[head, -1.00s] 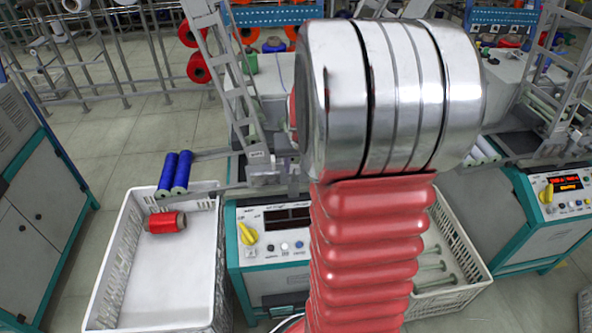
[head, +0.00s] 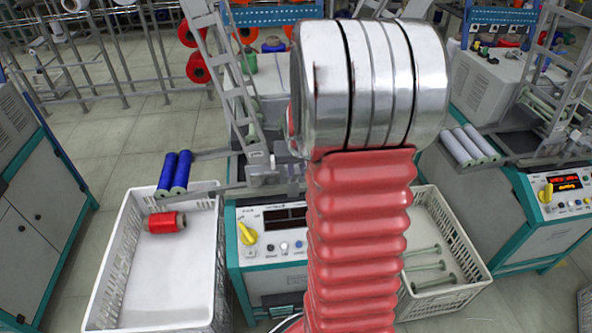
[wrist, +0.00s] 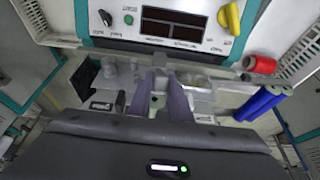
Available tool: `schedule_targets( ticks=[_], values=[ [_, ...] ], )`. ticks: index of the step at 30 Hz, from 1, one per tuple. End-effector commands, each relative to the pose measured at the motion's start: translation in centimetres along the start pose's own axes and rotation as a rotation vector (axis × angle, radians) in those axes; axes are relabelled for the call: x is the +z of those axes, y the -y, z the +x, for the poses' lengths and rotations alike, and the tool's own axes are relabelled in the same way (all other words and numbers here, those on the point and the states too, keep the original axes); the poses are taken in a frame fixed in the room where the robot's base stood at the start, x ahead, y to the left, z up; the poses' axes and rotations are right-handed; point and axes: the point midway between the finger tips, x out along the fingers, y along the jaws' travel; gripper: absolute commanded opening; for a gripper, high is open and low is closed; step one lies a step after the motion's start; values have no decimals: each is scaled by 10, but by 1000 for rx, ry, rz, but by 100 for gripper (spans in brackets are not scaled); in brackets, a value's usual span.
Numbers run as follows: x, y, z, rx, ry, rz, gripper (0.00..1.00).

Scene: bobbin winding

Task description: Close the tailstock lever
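The winding machine's grey metal fittings (head: 262,168) sit behind the control panel (head: 272,242) in the head view, partly covered by my arm. In the wrist view, grey blocks (wrist: 190,80) of this machine lie just beyond my fingertips. I cannot pick out the tailstock lever for sure among them. My gripper (wrist: 161,80) shows two purple-grey fingers with a gap between them, and nothing is clearly held. It is above the machine's fittings; contact cannot be told. In the head view my gripper is hidden behind my arm.
A white crate (head: 119,258) with a red bobbin (head: 165,222) stands left. Blue bobbins (head: 181,172) lie on a rack behind it. A second crate (head: 455,235) with green-grey spindles stands right. A yellow knob (head: 247,233) sticks out from the panel.

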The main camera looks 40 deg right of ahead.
Motion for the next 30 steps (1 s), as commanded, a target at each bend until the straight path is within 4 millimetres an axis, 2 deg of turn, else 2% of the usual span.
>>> schedule_targets(
  ticks=[7, 21, 30],
  values=[
    [0, 1, 0, -1, 0, 0, 0],
    [0, 1, 0, -1, 3, 0, 0],
    [-8, -6, -2, 4, 41, 11, 0]
  ],
)
